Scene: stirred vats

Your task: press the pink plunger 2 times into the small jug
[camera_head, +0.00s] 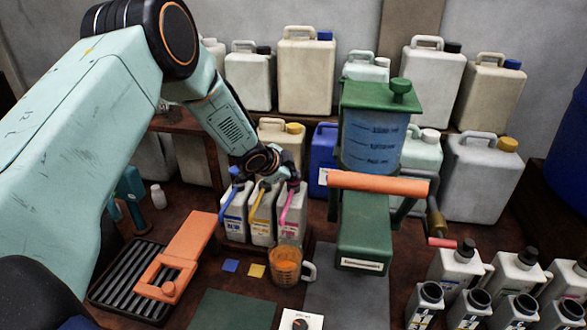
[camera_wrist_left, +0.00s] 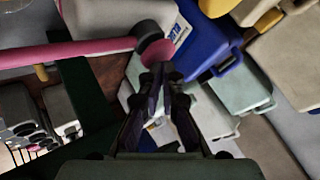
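The pink plunger (camera_head: 287,207) stands on the right one of three pump bottles, beside a yellow and a blue plunger. In the left wrist view its pink head (camera_wrist_left: 157,52) is just beyond my fingertips, with the pink spout running left. My left gripper (camera_head: 293,181) is over the pink plunger; in the wrist view its dark fingers (camera_wrist_left: 162,72) come together at the tips, with nothing between them. I cannot tell whether they touch the head. The small jug (camera_head: 286,266), clear with orange contents, stands in front of the pink bottle. My right gripper is out of view.
A green stand with a blue vessel (camera_head: 371,140) and orange bar (camera_head: 379,184) is close on the right. A black rack with an orange slide (camera_head: 190,240) lies left. Large canisters (camera_head: 306,75) line the back; small dark-capped bottles (camera_head: 457,265) stand front right.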

